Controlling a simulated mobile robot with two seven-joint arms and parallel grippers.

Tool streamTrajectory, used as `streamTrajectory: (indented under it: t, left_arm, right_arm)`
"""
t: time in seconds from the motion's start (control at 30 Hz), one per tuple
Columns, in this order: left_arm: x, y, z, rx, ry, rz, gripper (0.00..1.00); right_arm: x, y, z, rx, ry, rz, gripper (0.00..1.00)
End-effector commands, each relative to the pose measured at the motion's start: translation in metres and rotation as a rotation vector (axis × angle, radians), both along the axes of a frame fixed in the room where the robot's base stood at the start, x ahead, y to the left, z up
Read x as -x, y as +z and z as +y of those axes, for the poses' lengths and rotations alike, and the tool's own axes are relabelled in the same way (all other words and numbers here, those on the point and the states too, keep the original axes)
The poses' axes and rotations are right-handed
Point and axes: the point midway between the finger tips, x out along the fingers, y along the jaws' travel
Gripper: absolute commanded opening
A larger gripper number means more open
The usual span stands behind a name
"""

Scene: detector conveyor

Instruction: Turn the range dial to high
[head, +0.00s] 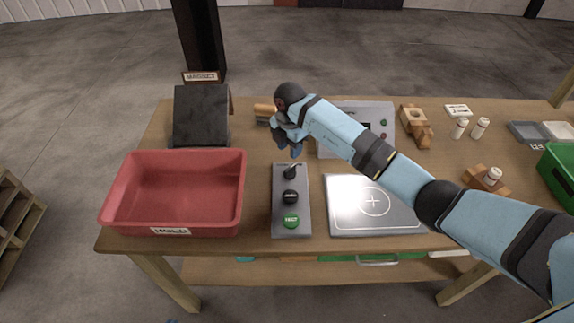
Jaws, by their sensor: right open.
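A grey control panel (305,205) lies on the table, with a black lever switch (291,171) at its far end, a black round knob (290,197) in the middle and a green button (291,220) near the front. A grey instrument box (380,112) stands behind, with small knobs at its right; my arm hides part of its face. Which control is the range dial I cannot tell, as labels are too small. My right gripper (291,150) is open and points down, just beyond the lever switch, apparently empty. My left gripper is not in view.
A red bin (172,231) stands left of the panel, with a dark slanted block (201,115) behind it. A grey plate with a cross mark (350,215) lies right of the panel under my forearm. White bottles (480,127), wooden blocks (415,125) and a green bin (558,175) are farther right.

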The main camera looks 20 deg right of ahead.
Motion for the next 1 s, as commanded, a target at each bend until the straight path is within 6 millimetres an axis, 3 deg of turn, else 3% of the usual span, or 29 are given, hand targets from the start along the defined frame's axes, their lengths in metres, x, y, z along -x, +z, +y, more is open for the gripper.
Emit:
streamTrajectory:
  t: [0.2, 0.4, 0.6, 0.87, 1.0]
  left_arm:
    - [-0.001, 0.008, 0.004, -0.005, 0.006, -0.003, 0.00]
    - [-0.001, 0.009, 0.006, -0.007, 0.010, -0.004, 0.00]
    - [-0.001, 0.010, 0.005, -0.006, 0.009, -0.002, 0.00]
    - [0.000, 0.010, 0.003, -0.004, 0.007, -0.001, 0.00]
    - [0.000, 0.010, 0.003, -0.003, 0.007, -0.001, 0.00]
  right_arm:
    - [0.001, -0.047, 0.001, -0.002, 0.001, 0.005, 0.40]
    - [0.001, -0.077, 0.001, -0.003, 0.002, 0.003, 0.40]
    - [0.000, -0.089, 0.001, -0.002, 0.002, 0.000, 0.40]
    - [0.000, -0.090, 0.001, -0.002, 0.003, 0.000, 0.40]
    - [0.001, -0.090, 0.001, -0.002, 0.003, 0.000, 0.08]
